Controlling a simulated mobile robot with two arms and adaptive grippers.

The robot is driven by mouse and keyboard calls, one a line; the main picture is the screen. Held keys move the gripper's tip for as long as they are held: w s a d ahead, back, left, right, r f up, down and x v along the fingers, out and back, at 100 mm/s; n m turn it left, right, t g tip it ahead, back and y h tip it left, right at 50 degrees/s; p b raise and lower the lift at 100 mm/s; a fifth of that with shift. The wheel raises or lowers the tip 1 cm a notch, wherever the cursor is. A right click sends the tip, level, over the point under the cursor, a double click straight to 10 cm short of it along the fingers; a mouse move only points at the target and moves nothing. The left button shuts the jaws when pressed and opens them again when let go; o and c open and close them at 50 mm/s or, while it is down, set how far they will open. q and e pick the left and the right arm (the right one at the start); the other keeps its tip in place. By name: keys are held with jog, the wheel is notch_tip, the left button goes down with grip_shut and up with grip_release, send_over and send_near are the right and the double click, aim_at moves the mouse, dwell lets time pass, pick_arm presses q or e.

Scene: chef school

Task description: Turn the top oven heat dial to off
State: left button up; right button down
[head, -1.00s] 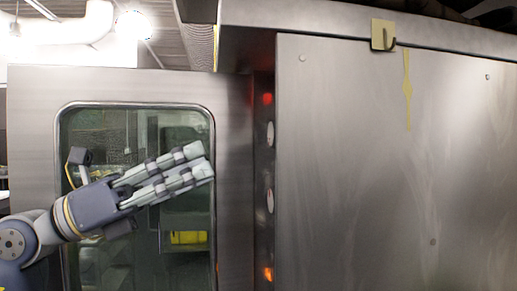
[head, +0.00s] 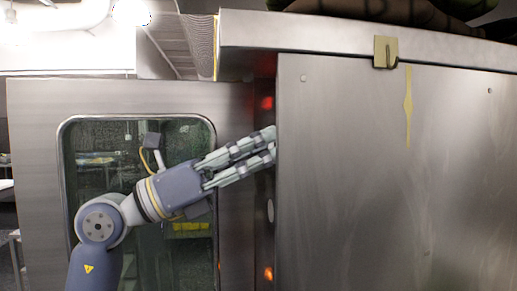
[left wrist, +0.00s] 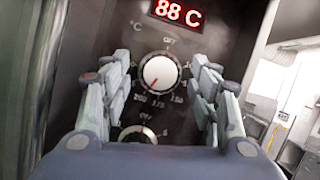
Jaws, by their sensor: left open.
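The top heat dial (left wrist: 160,73) is a round white knob on a dark oven panel, with OFF above it and temperature numbers around it. Its red mark points to the lower left, towards 200. My left gripper (head: 272,142) is open at the panel, and its fingers hide the top dial in the head view. In the left wrist view, the fingers of my left gripper (left wrist: 160,88) stand on either side of the dial with gaps visible. I cannot tell whether the tips reach around it. My right gripper is not in view.
A lower dial (left wrist: 138,134) sits below, partly hidden by my gripper; it also shows in the head view (head: 270,210). A red display (left wrist: 178,12) above reads 88 C. A steel oven door with a window (head: 85,190) is left, and a large steel panel (head: 350,190) borders the dials on the right.

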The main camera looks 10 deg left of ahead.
pick_arm(q)
jog(key=c, duration=1.1)
jog(key=shift+o, duration=0.2)
jog(key=shift+r+n+t+p, duration=0.15)
jog(key=shift+n+t+p, duration=0.15)
jog(key=shift+n+p, duration=0.45)
jog(key=shift+s+n+t+y+p, duration=0.1)
jog(key=shift+n+t+y+p, duration=0.35)
jog(key=shift+n+p, duration=1)
jog(key=shift+s+n+t+y+p, duration=0.1)
jog(key=shift+n+t+y+p, duration=0.35)
jog(key=shift+n+p, duration=0.95)
jog(key=shift+s+n+t+y+p, duration=0.15)
jog(key=shift+n+y+p, duration=0.55)
jog(key=shift+n+p, duration=0.75)
jog(key=shift+w+m, duration=0.1)
jog(key=shift+m, duration=0.15)
jog(key=o, duration=1.1)
jog(key=shift+d, duration=0.1)
jog(key=shift+c, duration=0.2)
